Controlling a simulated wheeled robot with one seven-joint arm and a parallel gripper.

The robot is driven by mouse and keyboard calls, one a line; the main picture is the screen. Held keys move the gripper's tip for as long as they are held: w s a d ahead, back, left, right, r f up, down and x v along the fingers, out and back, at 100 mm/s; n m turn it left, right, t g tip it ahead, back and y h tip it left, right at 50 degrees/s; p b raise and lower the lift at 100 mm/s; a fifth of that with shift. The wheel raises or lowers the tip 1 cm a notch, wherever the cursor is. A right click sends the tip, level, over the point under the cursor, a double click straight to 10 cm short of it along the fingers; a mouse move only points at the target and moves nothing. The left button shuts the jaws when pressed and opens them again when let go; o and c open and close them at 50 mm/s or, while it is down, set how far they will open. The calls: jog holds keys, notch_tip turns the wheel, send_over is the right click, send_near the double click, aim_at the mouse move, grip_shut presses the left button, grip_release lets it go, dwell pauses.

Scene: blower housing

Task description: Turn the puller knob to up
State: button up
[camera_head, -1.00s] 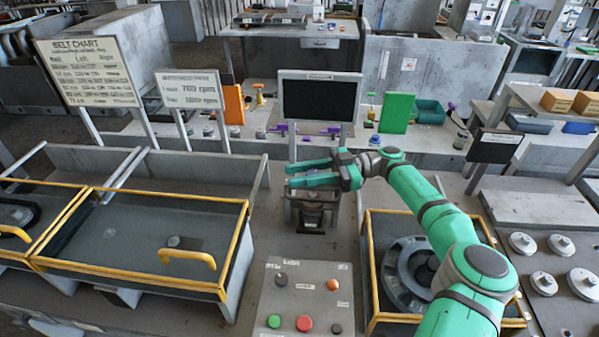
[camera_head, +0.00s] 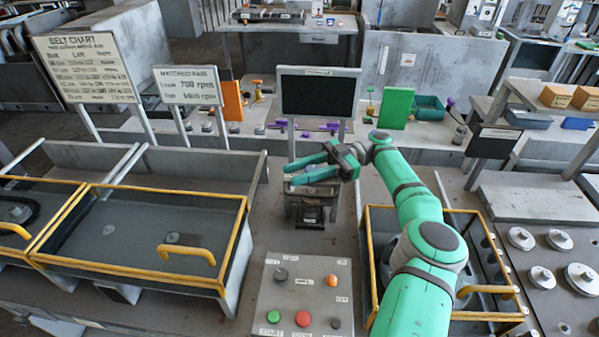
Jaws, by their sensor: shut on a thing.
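My gripper (camera_head: 290,175) reaches in from the right at the middle of the camera_head view. Its two green fingers point left, just above a small dark grey box-like device (camera_head: 311,209) on the bench. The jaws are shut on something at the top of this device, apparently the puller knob. The knob is too small and too hidden by the fingers for me to tell its shape or which way it points.
A control panel (camera_head: 262,297) with a dark knob, an orange button and green and red buttons stands in front. A yellow-framed tray (camera_head: 246,240) is at left. My arm covers much of the right yellow-framed bay (camera_head: 370,250). A dark screen (camera_head: 318,96) stands behind.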

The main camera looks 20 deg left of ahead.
jog(key=o, duration=1.1)
jog(key=shift+f, duration=0.15)
jog(key=shift+c, duration=0.2)
